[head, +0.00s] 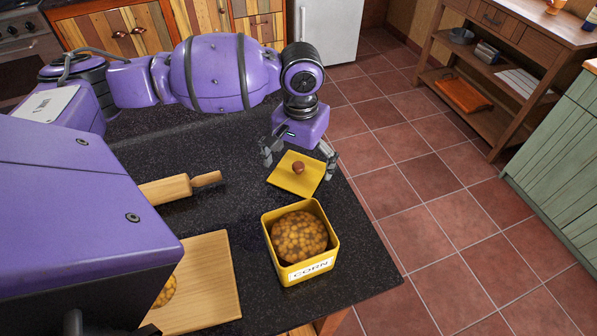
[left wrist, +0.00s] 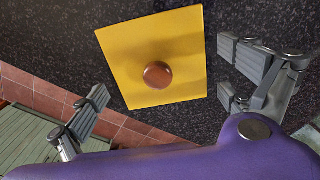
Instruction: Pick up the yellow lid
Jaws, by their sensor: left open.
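The yellow lid (head: 287,180) is a flat square plate with a round brown wooden knob (head: 298,168). It lies on the dark speckled countertop, just behind the yellow corn tin. In the left wrist view the lid (left wrist: 130,50) fills the middle, with its knob (left wrist: 158,75) facing the camera. My left gripper (head: 300,162) is open above the lid, with its fingers apart on either side of it. In the left wrist view the fingers (left wrist: 165,105) are spread and nothing is between them in their grasp. My right gripper does not show.
The open yellow tin (head: 326,262) labelled CORN holds a brown-yellow mass and stands near the counter's right edge. A rolling pin (head: 180,188) and a wooden board (head: 215,285) lie to the left. Tiled floor (head: 420,190) lies beyond the counter edge.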

